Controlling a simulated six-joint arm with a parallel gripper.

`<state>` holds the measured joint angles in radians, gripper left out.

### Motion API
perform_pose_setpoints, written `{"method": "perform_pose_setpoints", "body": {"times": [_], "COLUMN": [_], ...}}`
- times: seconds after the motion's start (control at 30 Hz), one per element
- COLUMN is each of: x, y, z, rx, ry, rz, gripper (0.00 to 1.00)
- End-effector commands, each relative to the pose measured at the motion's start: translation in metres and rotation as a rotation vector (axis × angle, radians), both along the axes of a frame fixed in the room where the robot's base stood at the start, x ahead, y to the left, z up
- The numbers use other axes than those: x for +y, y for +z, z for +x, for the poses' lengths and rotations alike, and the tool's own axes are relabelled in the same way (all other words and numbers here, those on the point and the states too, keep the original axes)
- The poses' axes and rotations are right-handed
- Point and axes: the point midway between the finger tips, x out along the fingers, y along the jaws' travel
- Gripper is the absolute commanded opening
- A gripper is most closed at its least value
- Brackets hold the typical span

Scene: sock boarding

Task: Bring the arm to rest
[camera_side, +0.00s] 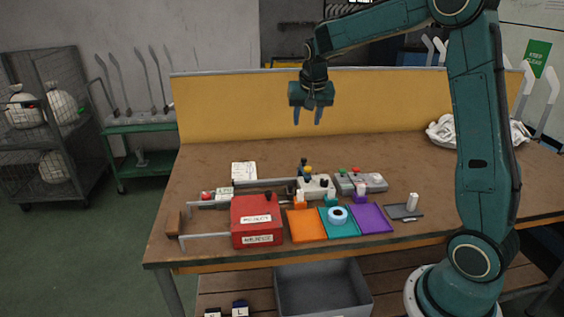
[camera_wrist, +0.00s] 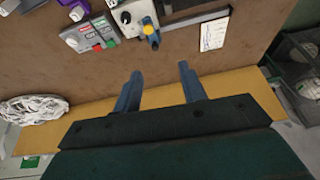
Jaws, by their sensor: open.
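My gripper (camera_side: 308,117) hangs high above the back part of the brown table (camera_side: 400,155), in front of the yellow panel (camera_side: 230,105). Its two blue fingers point down, apart and empty. In the wrist view my gripper (camera_wrist: 158,80) also shows open, with nothing between the fingers and bare table beyond them. It touches nothing.
A red box (camera_side: 257,220), orange (camera_side: 306,226), teal (camera_side: 338,222) and purple (camera_side: 371,218) mats, and a grey control box (camera_side: 361,182) stand toward the table's front. A white bundle (camera_side: 445,131) lies at the back right. The table's back middle is clear.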

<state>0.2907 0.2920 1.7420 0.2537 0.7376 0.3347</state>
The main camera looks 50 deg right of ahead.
Motion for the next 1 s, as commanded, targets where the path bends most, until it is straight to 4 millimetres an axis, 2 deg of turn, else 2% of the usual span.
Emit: {"method": "perform_pose_setpoints", "body": {"times": [0.03, 0.2, 0.5, 0.73, 1.0], "x": [0.011, 0.044, 0.095, 0.129, 0.162], "y": [0.01, 0.034, 0.06, 0.068, 0.064], "z": [-0.009, -0.038, -0.098, -0.148, -0.208], "rx": [-0.007, -0.016, -0.032, -0.046, -0.062], "ry": [0.03, 0.132, 0.314, 0.454, 0.62], "rz": [-0.001, 0.0, -0.004, -0.014, -0.028], "gripper": [0.41, 0.41, 0.41, 0.41, 0.41]}}
